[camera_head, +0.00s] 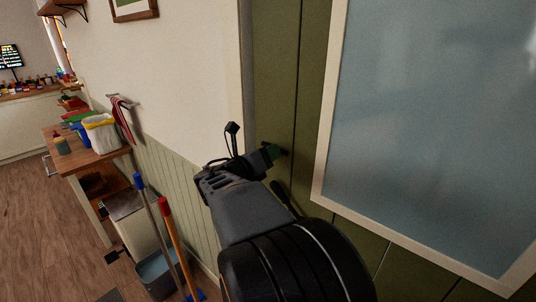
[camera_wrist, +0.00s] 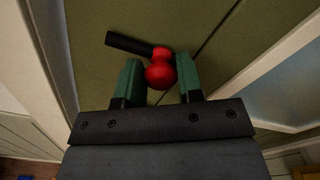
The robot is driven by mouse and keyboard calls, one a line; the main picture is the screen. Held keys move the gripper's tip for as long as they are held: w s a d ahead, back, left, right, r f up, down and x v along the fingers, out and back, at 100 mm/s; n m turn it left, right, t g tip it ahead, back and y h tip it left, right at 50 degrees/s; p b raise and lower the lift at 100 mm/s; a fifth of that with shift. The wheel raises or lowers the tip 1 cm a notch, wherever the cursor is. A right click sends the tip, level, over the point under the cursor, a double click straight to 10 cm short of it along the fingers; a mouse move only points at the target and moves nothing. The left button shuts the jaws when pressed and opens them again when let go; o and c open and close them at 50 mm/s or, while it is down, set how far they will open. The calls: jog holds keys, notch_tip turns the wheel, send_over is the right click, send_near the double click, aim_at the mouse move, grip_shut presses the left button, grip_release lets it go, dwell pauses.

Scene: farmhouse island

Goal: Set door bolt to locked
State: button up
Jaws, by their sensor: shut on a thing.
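The green door (camera_head: 275,60) fills the right side of the head view, with a large pale panel in it. The door bolt shows in the wrist view as a round red knob (camera_wrist: 160,75) with a dark bar (camera_wrist: 130,43) reaching up and left from it across the door face. My gripper (camera_head: 272,152) is at the door near its left edge, with its green fingers on either side of the red knob, shut on it. In the head view the fingers and my arm hide the bolt.
A dark door handle (camera_head: 283,197) shows just below my gripper. The white wall (camera_head: 165,85) is close on the left. A blue-handled mop and a red-handled broom (camera_head: 176,240) stand by a bucket (camera_head: 157,272). A wooden table (camera_head: 85,158) stands farther left; the floor beyond is clear.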

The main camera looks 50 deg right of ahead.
aim_at(264, 144)
grip_shut()
jog(key=w+p, duration=0.1)
jog(key=w, duration=0.3)
jog(key=shift+w+d, duration=0.15)
jog(key=shift+w, duration=0.05)
jog(key=shift+r, duration=0.1)
jog(key=shift+o, duration=2)
grip_release()
jog(key=shift+o, duration=1.4)
jog(key=shift+w, duration=0.15)
jog(key=shift+o, duration=0.6)
